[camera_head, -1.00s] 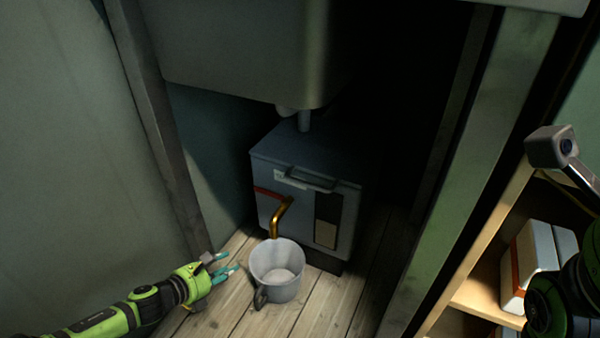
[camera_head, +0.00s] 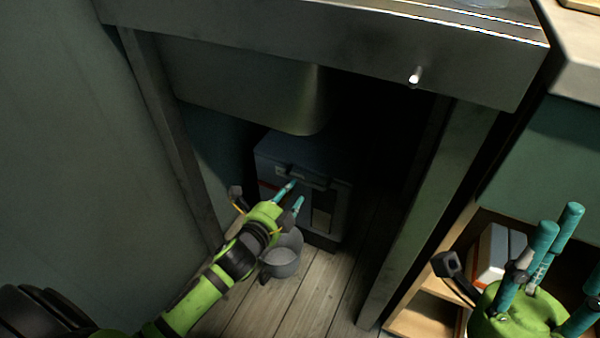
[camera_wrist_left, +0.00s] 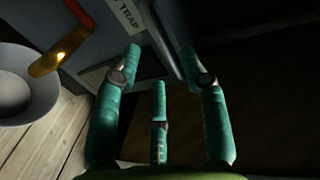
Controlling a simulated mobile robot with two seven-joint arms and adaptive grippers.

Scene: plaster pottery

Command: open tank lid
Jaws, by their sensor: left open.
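The tank (camera_head: 265,185) is a dark blue-grey box on the floor under the sink basin. Its lid (camera_head: 285,150) lies shut on top, with a handle (camera_head: 312,182) at the front edge. My left gripper (camera_head: 291,196) is open and empty, its teal fingertips in front of the tank's upper front, just below the handle. In the left wrist view my gripper (camera_wrist_left: 160,60) has its fingers apart in front of the tank, by a white label (camera_wrist_left: 125,14) reading "TRAP". Contact cannot be told. My right gripper (camera_head: 540,255) has its fingers apart at the lower right, away from the tank.
The basin (camera_head: 240,95) hangs overhead. A post (camera_head: 435,190) and a shelf with a white box (camera_head: 495,250) are at right.

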